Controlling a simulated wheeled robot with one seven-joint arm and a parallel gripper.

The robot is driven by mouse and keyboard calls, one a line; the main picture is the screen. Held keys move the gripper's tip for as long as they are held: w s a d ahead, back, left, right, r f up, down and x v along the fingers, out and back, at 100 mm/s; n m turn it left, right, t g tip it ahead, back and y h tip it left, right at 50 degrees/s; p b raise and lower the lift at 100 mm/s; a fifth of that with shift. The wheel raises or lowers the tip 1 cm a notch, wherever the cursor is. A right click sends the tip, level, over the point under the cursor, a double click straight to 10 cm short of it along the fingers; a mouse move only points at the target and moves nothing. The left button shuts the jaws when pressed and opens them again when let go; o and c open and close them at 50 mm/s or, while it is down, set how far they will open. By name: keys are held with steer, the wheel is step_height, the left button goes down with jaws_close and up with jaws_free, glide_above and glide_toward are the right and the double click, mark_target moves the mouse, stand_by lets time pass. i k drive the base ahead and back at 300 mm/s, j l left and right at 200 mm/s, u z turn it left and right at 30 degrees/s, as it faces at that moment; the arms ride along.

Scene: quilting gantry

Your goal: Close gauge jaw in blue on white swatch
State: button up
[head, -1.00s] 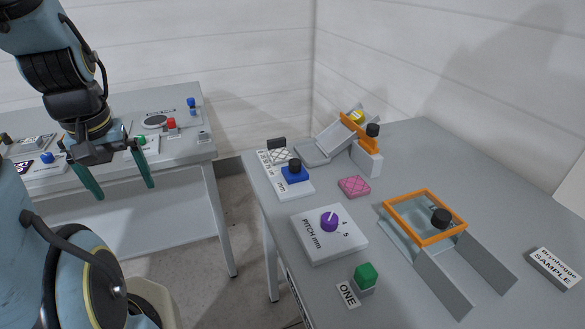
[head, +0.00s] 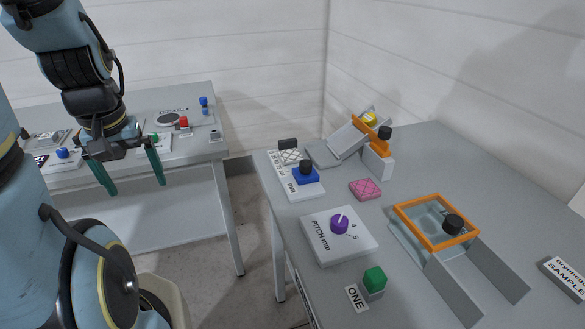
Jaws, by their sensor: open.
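The gauge is a white labelled base (head: 284,188) near the left corner of the right-hand table. Its blue jaw (head: 307,176) carries a black knob (head: 306,165). A white quilted swatch (head: 289,157) lies at the gauge's far end, in front of a dark upright block (head: 288,144). A gap shows between the blue jaw and the swatch. My gripper (head: 134,190) is open and empty, fingers pointing down, in front of the left table and well to the left of the gauge.
A pink quilted swatch (head: 365,189), a PITCH mm box (head: 322,250) with purple dial (head: 340,224), a green button (head: 375,279) and an orange frame (head: 405,211) share the right table. A tilted grey plate with an orange bar (head: 371,132) stands behind. A floor gap separates the tables.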

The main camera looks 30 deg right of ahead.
mark_target(305, 174)
steer(key=z, duration=0.9)
steer(key=i+j+u, duration=0.3)
steer(key=i, duration=0.2)
